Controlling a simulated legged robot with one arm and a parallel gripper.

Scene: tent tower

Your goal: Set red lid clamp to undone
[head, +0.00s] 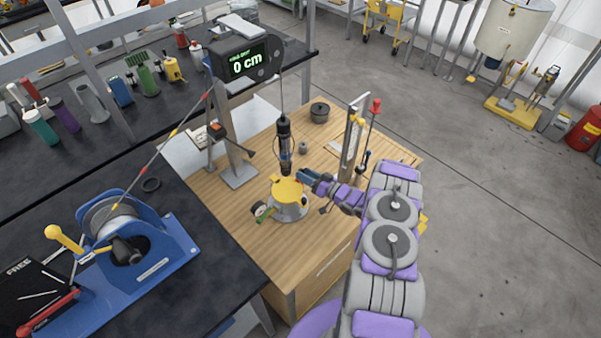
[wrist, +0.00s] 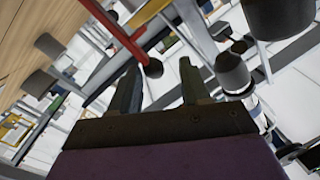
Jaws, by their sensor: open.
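My gripper (head: 303,176) is at the right rear edge of the lid. In the wrist view my gripper (wrist: 158,72) is open, its two dark fingers apart. A red bar (wrist: 118,32), which looks like the red clamp's lever, slants in from the top and ends in a dark knob (wrist: 153,69) ahead of the gap between the fingers. I cannot tell whether they touch. The red clamp cannot be made out in the head view.
A dark hanging cylinder (head: 284,135) is just above the lid. A stand with a red-knobbed rod (head: 376,106) is right of my gripper. A blue winch (head: 137,250) sits on the black bench at left. Open floor (head: 500,200) lies to the right.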

